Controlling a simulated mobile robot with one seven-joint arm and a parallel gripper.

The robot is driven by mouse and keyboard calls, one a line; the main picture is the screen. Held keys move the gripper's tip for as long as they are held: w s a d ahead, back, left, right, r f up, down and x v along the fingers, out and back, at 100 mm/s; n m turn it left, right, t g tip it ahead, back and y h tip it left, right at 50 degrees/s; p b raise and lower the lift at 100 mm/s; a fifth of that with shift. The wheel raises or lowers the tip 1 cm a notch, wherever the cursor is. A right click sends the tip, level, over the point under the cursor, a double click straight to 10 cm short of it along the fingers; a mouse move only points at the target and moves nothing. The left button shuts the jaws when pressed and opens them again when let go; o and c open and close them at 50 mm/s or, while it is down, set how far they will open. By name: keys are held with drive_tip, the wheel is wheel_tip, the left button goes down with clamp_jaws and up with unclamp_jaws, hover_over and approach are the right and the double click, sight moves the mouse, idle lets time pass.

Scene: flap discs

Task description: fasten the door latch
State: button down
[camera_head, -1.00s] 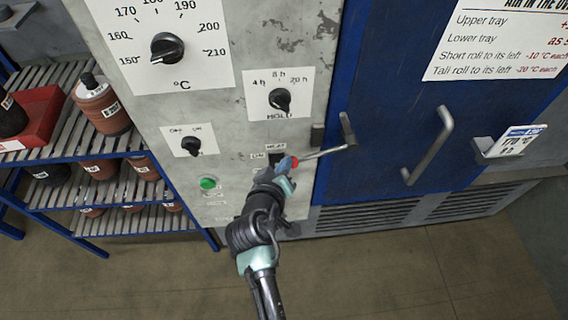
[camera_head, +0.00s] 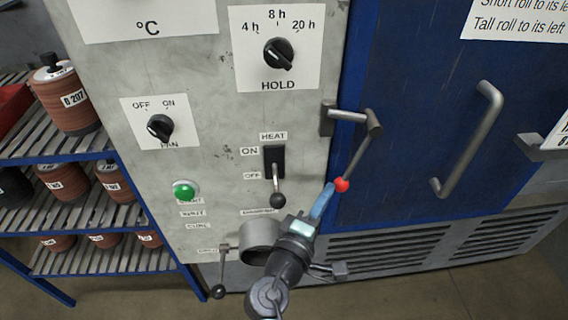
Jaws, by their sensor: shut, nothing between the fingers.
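The door latch (camera_head: 358,152) is a grey metal lever at the left edge of the blue oven door (camera_head: 420,60). Its lever hangs steeply down and a little left from its upper end, and has a red knob (camera_head: 342,185) at its lower end. A dark bracket (camera_head: 327,118) sits on the grey panel's edge beside the latch. The door looks closed against the panel. My gripper (camera_head: 324,198) is shut and empty, its blue fingertips just left of the red knob. Whether they touch the knob is unclear.
The grey panel holds the hold dial (camera_head: 278,54), fan dial (camera_head: 159,128), heat switch (camera_head: 274,165) and green button (camera_head: 185,190). A small lever (camera_head: 221,270) is below. The door handle (camera_head: 468,140) is to the right. A rack with labelled rolls (camera_head: 68,98) stands left.

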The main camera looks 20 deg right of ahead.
drive_tip(key=shift+s+d+f+n+t+h+b, duration=0.25)
drive_tip(key=shift+d+n+b, duration=0.2)
drive_tip(key=shift+d+b, duration=0.35)
drive_tip(key=shift+s+d+f+n+t+h+b, duration=0.2)
drive_tip(key=shift+d+n+b, duration=0.35)
drive_tip(key=shift+b, duration=0.4)
drive_tip(key=shift+s+d+f+n+t+h+b, duration=0.15)
drive_tip(key=shift+d+f+n+t+h+b, duration=0.2)
drive_tip(key=shift+d+b, duration=0.45)
drive_tip(key=shift+r, duration=0.1)
